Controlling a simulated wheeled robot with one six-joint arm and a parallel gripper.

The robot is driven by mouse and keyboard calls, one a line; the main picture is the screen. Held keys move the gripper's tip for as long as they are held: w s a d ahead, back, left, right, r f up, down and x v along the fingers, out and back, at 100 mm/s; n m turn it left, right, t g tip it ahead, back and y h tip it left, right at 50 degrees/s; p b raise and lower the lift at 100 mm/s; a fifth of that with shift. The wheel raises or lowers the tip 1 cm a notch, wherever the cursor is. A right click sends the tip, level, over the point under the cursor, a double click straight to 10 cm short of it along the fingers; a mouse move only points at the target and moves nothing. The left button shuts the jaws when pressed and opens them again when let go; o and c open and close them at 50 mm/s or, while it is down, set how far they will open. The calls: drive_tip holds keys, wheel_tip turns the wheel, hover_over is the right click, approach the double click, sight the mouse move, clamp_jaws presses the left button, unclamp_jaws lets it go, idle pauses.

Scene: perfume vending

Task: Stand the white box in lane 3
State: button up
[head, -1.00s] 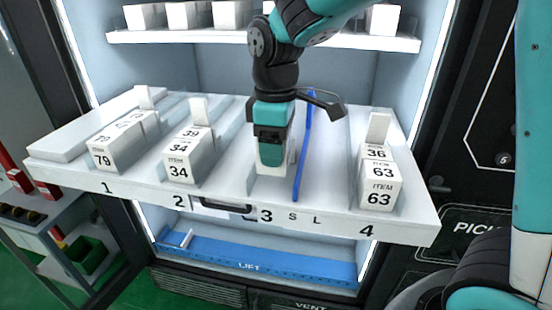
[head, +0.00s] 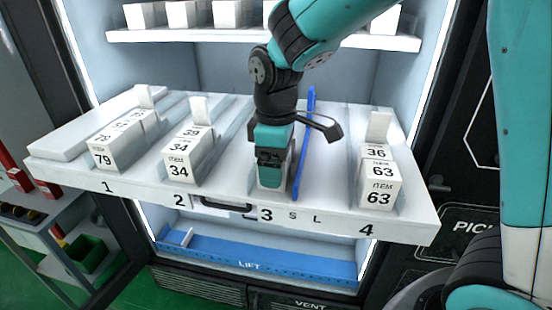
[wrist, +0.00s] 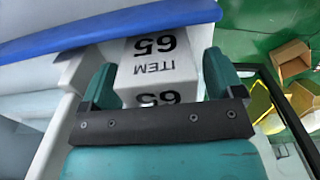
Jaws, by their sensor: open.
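The white box shows in the wrist view (wrist: 158,68), marked ITEM 65, between my open fingers. My gripper (head: 271,163) points down at the front of lane 3 (head: 240,180) on the pulled-out shelf. The fingers lie on either side of the box, and most of the box is hidden behind the gripper in the head view. A strip of it shows below the jaws (head: 269,181); it looks upright at the lane's floor, left of the blue divider (head: 304,150). Whether the fingers touch its sides cannot be told.
Lanes 1, 2 and 4 hold rows of white boxes marked 79 (head: 104,157), 34 (head: 180,169) and 63 (head: 379,193). An upper shelf (head: 240,38) with boxes is behind my arm. A blue lift tray (head: 250,262) lies below the shelf.

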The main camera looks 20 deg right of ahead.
wheel_tip(320, 180, up, 12)
drive_tip(key=shift+r+b, duration=0.15)
drive_tip(key=shift+b, duration=0.25)
drive_tip(key=s+a+f+m+y, duration=0.2)
drive_tip(key=s+f, duration=0.1)
drive_tip(key=s, duration=0.6)
drive_tip(key=s+a+f+m+y, duration=0.1)
drive_tip(key=s+f, duration=0.3)
drive_tip(key=s, duration=0.5)
drive_tip(key=shift+s+a+f+m+y, duration=0.25)
drive_tip(key=shift+a+m+y, duration=0.15)
drive_tip(key=shift+a+y, duration=0.3)
drive_tip(key=shift+a, duration=0.1)
